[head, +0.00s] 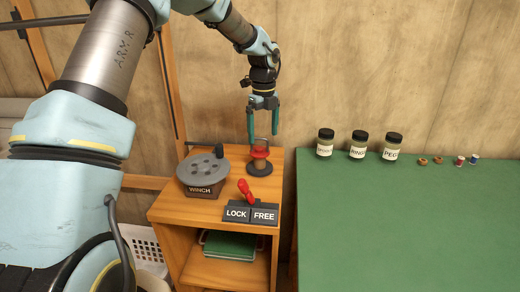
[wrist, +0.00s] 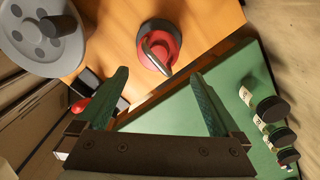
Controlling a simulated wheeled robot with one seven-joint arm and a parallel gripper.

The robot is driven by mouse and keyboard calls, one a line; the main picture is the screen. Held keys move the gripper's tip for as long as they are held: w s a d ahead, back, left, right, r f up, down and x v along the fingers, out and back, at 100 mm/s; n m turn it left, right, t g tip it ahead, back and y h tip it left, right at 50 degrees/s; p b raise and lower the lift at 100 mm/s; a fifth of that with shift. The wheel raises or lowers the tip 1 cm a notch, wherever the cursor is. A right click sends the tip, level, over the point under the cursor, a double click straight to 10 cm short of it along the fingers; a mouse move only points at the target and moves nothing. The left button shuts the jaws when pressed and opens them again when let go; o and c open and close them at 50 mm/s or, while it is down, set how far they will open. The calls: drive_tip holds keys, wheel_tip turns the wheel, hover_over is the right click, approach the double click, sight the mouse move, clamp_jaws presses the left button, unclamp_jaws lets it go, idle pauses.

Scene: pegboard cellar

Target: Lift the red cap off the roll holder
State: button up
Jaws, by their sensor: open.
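The red cap (head: 259,151) sits on top of the roll holder (head: 261,168), which stands upright on the wooden cabinet. In the wrist view the cap (wrist: 165,57) shows as a red disc with a raised silver handle (wrist: 157,46) across it. The holder's dark base (wrist: 158,23) shows around the cap's edge. My gripper (head: 263,139) is open and points down just above the cap, with teal fingers apart. In the wrist view my gripper (wrist: 160,73) is empty, and the cap lies beyond the fingertips.
A grey winch wheel (head: 204,174) with a black knob stands left of the holder. A red lever (head: 244,188) stands in front, by the LOCK/FREE plate (head: 250,215). The green table (head: 400,235) holds several jars (head: 357,146) and small spools (head: 460,160) along its back.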

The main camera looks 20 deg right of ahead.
sight(261, 149)
drive_tip(key=shift+w+a+f+p, duration=0.15)
drive_tip(key=shift+f+p, duration=0.3)
drive_tip(key=shift+f, duration=0.9)
drive_tip(key=shift+w+a+f+p, duration=0.15)
drive_tip(key=shift+f+p, duration=0.3)
drive_tip(key=shift+f, duration=0.9)
drive_tip(key=shift+s, duration=0.1)
drive_tip(key=c, duration=1.2)
